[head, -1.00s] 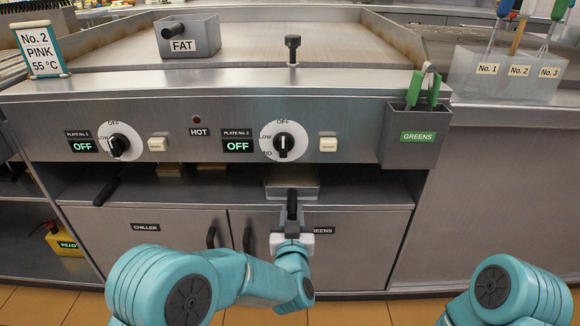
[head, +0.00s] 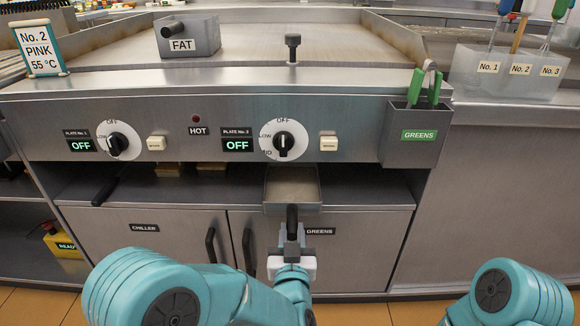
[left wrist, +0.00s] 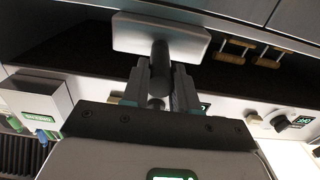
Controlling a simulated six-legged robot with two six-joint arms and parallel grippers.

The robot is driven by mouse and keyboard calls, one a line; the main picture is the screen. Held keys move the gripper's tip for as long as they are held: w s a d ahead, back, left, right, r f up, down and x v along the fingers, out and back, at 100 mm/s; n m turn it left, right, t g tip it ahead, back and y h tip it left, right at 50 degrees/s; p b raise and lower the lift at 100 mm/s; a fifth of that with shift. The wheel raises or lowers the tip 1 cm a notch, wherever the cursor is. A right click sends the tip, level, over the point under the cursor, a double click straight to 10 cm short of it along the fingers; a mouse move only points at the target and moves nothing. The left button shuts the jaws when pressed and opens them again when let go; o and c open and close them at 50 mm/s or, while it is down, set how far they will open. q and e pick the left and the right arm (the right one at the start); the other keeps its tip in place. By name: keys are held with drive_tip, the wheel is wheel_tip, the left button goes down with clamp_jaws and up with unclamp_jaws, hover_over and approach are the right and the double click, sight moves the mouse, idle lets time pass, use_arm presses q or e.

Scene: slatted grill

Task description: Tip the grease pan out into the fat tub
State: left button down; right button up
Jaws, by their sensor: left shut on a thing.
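The grease pan (head: 292,184) is a shallow grey metal tray with a dark handle (head: 292,214), partly out of the open shelf under the griddle. My left gripper (head: 291,240) is shut on the handle, in front of the lower doors. In the left wrist view the gripper (left wrist: 160,88) closes around the handle and the pan (left wrist: 160,38) shows beyond it. The pan looks level; its contents cannot be made out. The fat tub (head: 187,36), a grey box labelled FAT, stands on the griddle plate at the back left. My right gripper is not in view.
A black-knobbed post (head: 292,48) stands on the griddle. The control panel (head: 200,130) with dials overhangs the shelf. The greens holder (head: 416,135) hangs at the right front. Another dark handle (head: 106,190) sticks out at the shelf's left.

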use_arm(q)
drive_tip(key=c, duration=0.8)
unclamp_jaws()
drive_tip(key=shift+f, duration=0.1)
